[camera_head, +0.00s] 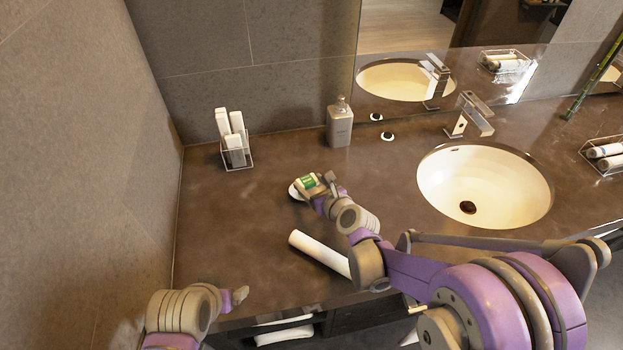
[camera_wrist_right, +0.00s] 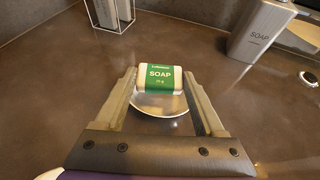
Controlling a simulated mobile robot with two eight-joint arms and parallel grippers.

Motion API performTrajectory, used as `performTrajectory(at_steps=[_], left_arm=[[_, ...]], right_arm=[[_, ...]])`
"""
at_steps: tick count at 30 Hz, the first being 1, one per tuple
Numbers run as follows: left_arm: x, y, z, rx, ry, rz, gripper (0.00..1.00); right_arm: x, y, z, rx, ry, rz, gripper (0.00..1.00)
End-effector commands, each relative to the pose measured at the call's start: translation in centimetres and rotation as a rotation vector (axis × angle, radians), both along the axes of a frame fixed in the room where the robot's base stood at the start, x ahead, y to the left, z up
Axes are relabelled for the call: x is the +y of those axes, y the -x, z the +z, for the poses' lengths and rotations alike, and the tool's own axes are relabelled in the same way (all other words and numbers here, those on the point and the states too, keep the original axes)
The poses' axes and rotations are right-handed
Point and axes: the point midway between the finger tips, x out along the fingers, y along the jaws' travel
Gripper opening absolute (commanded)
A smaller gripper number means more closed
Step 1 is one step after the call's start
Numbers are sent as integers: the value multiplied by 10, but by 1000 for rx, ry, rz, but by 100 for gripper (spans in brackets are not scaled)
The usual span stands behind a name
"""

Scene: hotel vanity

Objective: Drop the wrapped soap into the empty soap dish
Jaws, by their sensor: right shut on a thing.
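The wrapped soap (camera_head: 307,181), white with a green band, is held between the fingers of my right gripper (camera_head: 316,187). In the right wrist view the soap (camera_wrist_right: 159,78) spans the gap between the two fingertips, its SOAP label facing the camera. The round, pale soap dish (camera_head: 294,193) is on the counter just under the soap and partly hidden by it. In the right wrist view the front of the dish (camera_wrist_right: 160,109) shows below the soap; the exact height gap cannot be told. My left gripper (camera_head: 239,296) is over the counter's front left, its jaws unclear.
A rolled white towel (camera_head: 318,253) lies on the counter near my right arm. A soap dispenser (camera_head: 340,124) stands at the back, and a wire holder with white packets (camera_head: 237,155) stands back left. The sink (camera_head: 485,186) is to the right. The counter's left part is clear.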

Motion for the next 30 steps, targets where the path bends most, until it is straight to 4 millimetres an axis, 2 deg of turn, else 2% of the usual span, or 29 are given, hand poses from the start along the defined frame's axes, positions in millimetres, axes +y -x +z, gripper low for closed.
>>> performTrajectory(at_steps=[1,4,13,14,18,26,30], left_arm=[[0,2,-6,4,0,0,88],[0,3,-9,6,0,0,88],[0,3,-8,6,0,0,88],[0,3,-8,6,0,0,88],[0,3,-8,6,0,0,88],[0,3,-8,6,0,0,88],[0,3,-9,7,0,0,88]], right_arm=[[0,1,-9,2,-1,-1,18],[0,0,-15,1,0,0,18],[0,0,-16,-1,1,-1,18],[0,0,-16,-1,1,-1,76],[0,0,-16,-1,1,-1,100],[-1,1,-16,0,0,-1,100],[-6,10,-11,0,1,-2,100]])
